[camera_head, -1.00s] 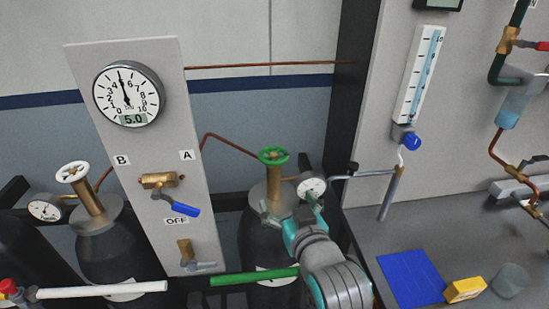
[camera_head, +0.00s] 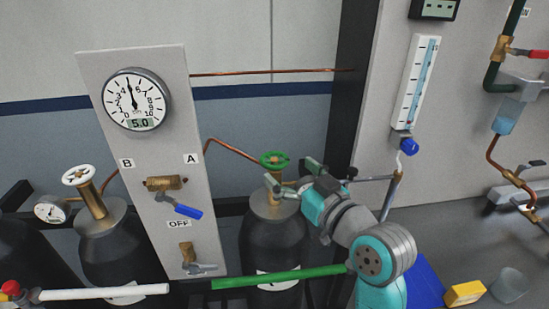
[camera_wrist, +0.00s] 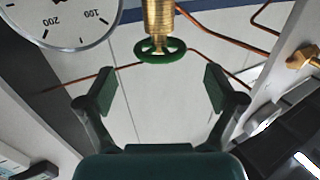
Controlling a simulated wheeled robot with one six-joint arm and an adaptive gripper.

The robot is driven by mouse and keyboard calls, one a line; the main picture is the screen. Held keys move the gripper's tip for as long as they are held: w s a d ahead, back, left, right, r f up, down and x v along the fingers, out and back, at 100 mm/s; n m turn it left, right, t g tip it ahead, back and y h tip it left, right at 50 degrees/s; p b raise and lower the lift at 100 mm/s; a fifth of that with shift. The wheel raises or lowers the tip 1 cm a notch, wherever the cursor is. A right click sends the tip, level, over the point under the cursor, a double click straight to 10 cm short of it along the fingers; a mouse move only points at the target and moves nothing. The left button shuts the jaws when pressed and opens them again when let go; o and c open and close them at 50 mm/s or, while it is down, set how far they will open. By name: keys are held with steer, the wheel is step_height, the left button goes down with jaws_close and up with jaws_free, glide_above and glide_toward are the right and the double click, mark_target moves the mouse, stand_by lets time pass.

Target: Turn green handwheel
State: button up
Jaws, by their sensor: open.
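The green handwheel (camera_head: 274,159) sits on top of a brass valve on the dark gas cylinder (camera_head: 272,240) in the head view. In the wrist view the handwheel (camera_wrist: 160,50) shows as a green ring around the brass stem (camera_wrist: 159,18), ahead of and between my fingers. My gripper (camera_head: 283,180) is open and close to the valve, just below and right of the handwheel. In the wrist view the two pads of my gripper (camera_wrist: 159,90) stand wide apart with nothing between them. The pads appear short of the handwheel, not touching it.
A pressure gauge (camera_wrist: 65,18) is close by at upper left in the wrist view. A panel (camera_head: 95,75) with a dial reading 5.0 and a blue lever (camera_head: 182,207) stands left. A green pipe (camera_head: 285,277) runs low in front. A white handwheel (camera_head: 79,175) is farther left.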

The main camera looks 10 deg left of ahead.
mark_target(274, 158)
steer(key=shift+x, duration=3.05)
steer(key=c, duration=1.2)
